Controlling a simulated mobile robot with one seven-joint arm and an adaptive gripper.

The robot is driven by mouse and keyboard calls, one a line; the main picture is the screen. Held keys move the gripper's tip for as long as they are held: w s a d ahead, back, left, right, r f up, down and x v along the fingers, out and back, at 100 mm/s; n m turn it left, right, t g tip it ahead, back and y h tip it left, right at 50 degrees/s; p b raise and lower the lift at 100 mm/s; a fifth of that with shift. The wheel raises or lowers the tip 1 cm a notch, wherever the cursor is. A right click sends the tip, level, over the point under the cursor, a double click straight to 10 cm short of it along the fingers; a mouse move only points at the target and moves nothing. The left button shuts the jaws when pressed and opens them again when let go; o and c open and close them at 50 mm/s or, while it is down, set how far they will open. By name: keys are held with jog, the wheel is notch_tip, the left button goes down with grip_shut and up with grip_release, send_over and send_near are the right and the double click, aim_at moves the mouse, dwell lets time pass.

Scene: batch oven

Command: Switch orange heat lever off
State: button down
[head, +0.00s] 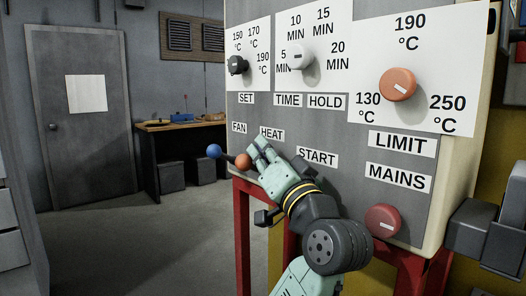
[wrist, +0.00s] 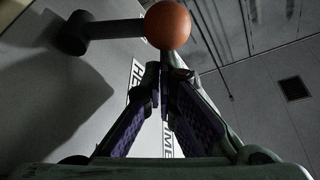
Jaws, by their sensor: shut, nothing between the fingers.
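The orange heat lever (head: 243,161) is a ball-ended handle low on the panel, below the HEAT label (head: 271,133). In the wrist view its orange ball (wrist: 167,25) is at the top centre, with a dark arm running left to a round pivot. My gripper (head: 259,145) is just right of the ball in the head view. In the wrist view the gripper (wrist: 163,72) has its fingertips together, just below the ball in the picture. The fingers are shut with nothing between them. Whether they touch the lever I cannot tell.
The blue-balled lever (head: 214,151) is close left of the orange one. Above are a black SET knob (head: 237,65), a white TIME knob (head: 300,57) and an orange LIMIT knob (head: 398,84). A red MAINS knob (head: 382,220) is low right, near my arm. Floor at left is clear.

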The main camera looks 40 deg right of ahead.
jog(key=shift+f, duration=0.1)
jog(key=shift+a+n+b, duration=0.2)
jog(key=shift+n+b, duration=0.3)
